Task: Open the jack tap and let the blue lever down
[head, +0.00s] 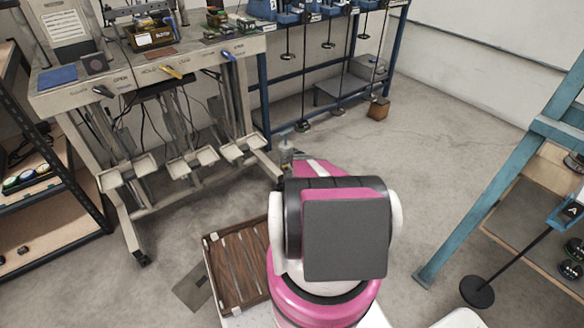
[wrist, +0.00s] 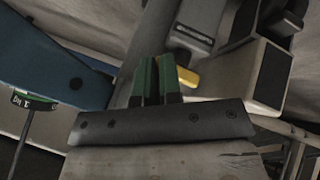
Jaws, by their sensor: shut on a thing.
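The blue lever (head: 228,55) sits on the front edge of the grey bench at its right end, with nothing touching it in the head view. My gripper shows in the wrist view (wrist: 158,80), its green-padded fingers close together. A yellow piece (wrist: 188,77) sticks out from behind the right finger, and the fingers look closed on it. I cannot tell for sure that it is the jack tap. In the head view my pink arm hides most of the gripper, low by the bench's right foot, near a small grey upright body (head: 286,145).
The grey bench (head: 130,80) also carries a yellow lever (head: 171,71) and a black lever (head: 103,91); pale pedals (head: 190,160) hang below. A blue rack (head: 262,95) stands behind, a teal frame (head: 485,180) at right. A slatted wooden box (head: 235,262) lies beside my base. Floor between is clear.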

